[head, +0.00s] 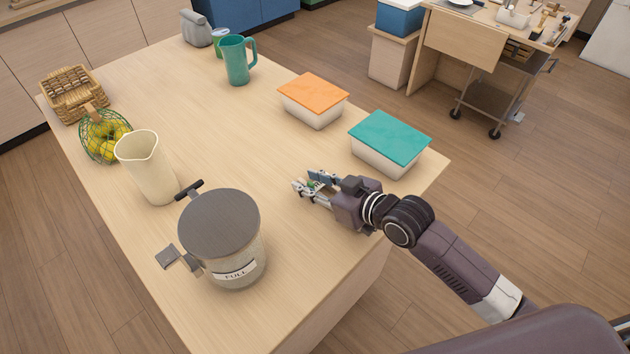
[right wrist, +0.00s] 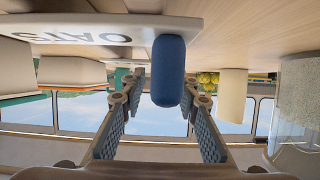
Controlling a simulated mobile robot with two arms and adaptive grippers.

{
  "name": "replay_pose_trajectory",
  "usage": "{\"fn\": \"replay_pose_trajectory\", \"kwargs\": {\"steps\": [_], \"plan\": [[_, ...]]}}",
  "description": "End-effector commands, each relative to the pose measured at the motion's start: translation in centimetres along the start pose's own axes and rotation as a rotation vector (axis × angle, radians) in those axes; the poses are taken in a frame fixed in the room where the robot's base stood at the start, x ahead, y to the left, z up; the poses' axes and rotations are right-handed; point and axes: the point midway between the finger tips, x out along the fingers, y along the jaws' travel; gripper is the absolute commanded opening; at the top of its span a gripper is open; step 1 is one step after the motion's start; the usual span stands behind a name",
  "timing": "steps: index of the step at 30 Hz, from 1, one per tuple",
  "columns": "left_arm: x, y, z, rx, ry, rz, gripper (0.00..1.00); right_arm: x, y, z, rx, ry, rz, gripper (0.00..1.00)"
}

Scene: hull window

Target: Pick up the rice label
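My right gripper (head: 308,184) is low over the near right part of the table, fingers open. In the right wrist view, which is upside down, a blue rounded block (right wrist: 170,72) lies between the open fingers, closer to the finger on the right of the picture. Next to it is a white label plate (right wrist: 150,28) with dark letters, partly cut off, that seem to read OATS. I cannot make out a label reading rice. In the head view the fingers largely hide the block and plate. My left gripper is not in view.
A lidded canister marked FULL (head: 235,262) stands left of my right gripper, with a cream pitcher (head: 150,178) behind it. A teal-lidded box (head: 390,160) and an orange-lidded box (head: 313,112) stand behind and right. The table (head: 210,130) is clear in the middle.

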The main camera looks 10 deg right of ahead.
Motion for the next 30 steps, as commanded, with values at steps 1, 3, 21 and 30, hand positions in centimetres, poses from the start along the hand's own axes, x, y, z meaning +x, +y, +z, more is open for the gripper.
{"fn": "replay_pose_trajectory", "kwargs": {"steps": [1, 3, 21, 30], "plan": [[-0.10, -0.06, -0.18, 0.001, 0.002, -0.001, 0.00, 0.38, -0.05, -0.04, 0.001, 0.000, -0.001, 0.29], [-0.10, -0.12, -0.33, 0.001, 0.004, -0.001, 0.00, 0.62, -0.04, -0.02, 0.000, 0.000, 0.000, 0.29], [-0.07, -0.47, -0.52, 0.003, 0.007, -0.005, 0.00, 0.62, -0.03, 0.05, -0.001, 0.000, 0.000, 0.00], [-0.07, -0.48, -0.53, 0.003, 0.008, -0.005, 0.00, 0.55, -0.02, -0.16, -0.001, 0.001, 0.000, 0.00]]}}
